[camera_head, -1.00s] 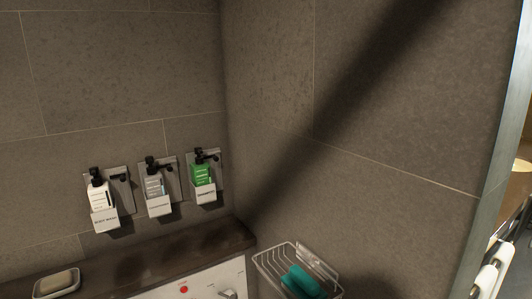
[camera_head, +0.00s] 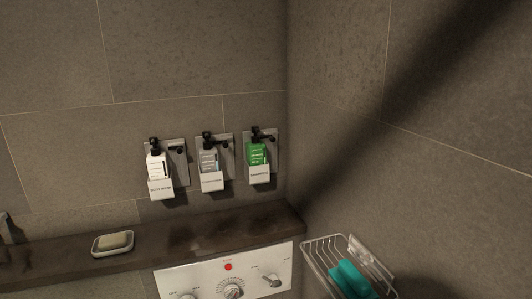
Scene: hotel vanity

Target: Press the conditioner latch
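The conditioner dispenser (camera_head: 210,164) is the middle one of three on the back wall. It has a grey bottle in a white labelled holder with a black pump top. A small black latch (camera_head: 228,146) shows at the upper right of its wall plate. The body wash dispenser (camera_head: 160,172), with a white bottle, hangs to its left. The dispenser with the green bottle (camera_head: 257,156) hangs to its right. Neither of my grippers shows in the head view.
A dark ledge (camera_head: 190,240) runs below the dispensers, with a soap dish (camera_head: 113,243) at its left. A white control panel (camera_head: 205,284) with knobs and a red button is below. A wire basket (camera_head: 318,254) holding a teal item (camera_head: 352,279) sticks out at the right wall.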

